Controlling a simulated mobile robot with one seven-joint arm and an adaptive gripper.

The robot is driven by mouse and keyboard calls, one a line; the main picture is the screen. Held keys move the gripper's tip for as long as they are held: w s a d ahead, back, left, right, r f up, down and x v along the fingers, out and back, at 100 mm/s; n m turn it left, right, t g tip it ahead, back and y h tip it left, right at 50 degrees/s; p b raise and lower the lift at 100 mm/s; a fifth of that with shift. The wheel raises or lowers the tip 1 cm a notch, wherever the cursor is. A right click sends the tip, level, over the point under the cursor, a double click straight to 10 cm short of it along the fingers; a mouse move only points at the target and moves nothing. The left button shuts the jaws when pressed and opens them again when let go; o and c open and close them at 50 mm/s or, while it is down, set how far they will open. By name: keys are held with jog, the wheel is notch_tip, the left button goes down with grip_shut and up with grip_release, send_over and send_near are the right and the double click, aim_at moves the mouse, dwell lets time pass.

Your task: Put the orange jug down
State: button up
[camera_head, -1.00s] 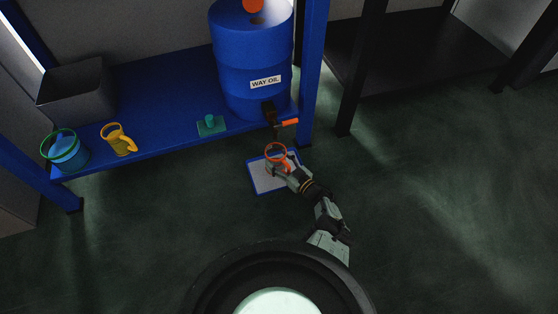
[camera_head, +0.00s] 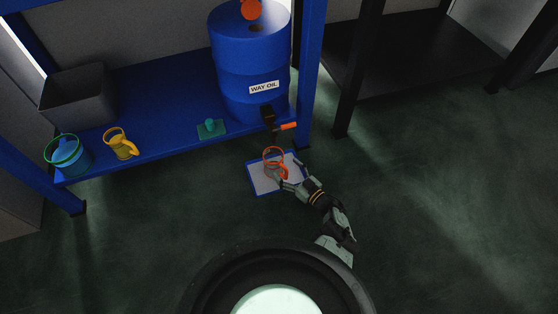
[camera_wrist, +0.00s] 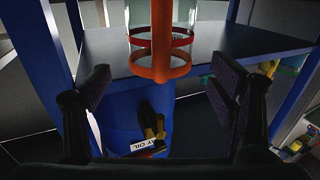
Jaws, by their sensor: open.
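The orange jug (camera_head: 267,164) stands on a white tray with a blue rim (camera_head: 262,185), on the floor below the drum's tap. My gripper (camera_head: 289,181) is just to the right of and below the jug in the head view, on its handle side. In the wrist view my gripper (camera_wrist: 163,80) has its two dark fingers wide apart with nothing held between them. The jug's orange handle and rings (camera_wrist: 162,38) show beyond the fingers at the top middle. The jug's far side is hidden.
A blue "WAY OIL" drum (camera_head: 230,75) with an orange-handled tap (camera_head: 286,127) stands on the blue shelf (camera_head: 160,90). Floor to the right is clear.

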jog(key=p+v, duration=0.1)
jog(key=v, duration=0.5)
jog(key=shift+s+d, duration=0.15)
jog(key=shift+s, duration=0.1)
